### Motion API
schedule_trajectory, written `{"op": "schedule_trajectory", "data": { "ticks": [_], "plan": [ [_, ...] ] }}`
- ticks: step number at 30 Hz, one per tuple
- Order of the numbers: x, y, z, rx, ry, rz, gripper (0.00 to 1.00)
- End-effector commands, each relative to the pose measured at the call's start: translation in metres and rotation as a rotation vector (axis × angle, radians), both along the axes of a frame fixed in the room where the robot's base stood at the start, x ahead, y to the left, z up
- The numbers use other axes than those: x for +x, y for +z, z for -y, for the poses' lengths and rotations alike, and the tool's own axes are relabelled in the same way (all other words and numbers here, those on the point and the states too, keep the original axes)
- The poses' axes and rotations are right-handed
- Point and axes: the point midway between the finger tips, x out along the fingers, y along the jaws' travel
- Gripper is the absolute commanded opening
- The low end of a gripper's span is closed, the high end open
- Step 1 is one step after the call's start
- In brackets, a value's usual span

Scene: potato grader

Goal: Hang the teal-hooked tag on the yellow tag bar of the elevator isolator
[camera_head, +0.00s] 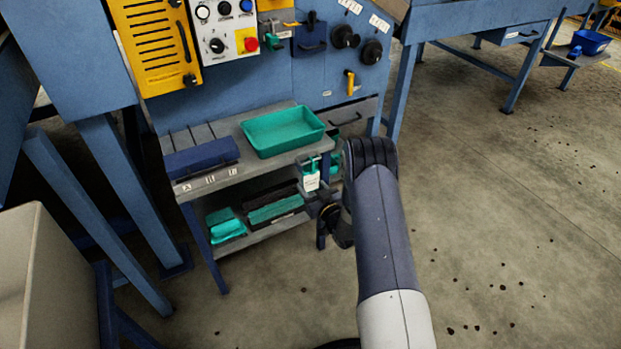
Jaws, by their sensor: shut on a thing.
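The tag (310,182) is a small white card with a teal hook (311,163) at its top. My gripper (316,193) is shut on it and holds it upright by the lower part, in front of the right end of the bench. The fingers are small and partly hidden in this view. On the blue machine panel above, a short yellow bar (291,24) shows beside a dark blue box (309,40). I cannot tell for sure that this is the elevator isolator's tag bar. The tag is well below it and apart from it.
A grey bench holds a teal tray (284,131) and a dark blue case (201,158). Black knobs (345,37) and a yellow handle (350,82) stick out of the panel. A control box (225,32) with a red button is to the left.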

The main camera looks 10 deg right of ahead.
Motion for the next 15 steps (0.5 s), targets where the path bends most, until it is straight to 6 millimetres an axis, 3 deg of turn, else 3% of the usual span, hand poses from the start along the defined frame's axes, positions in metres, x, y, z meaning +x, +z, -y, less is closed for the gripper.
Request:
{"op": "schedule_trajectory", "data": {
  "ticks": [15],
  "plan": [
    [0.000,0.012,0.000,0.000,0.000,-0.001,0.30]
  ]
}}
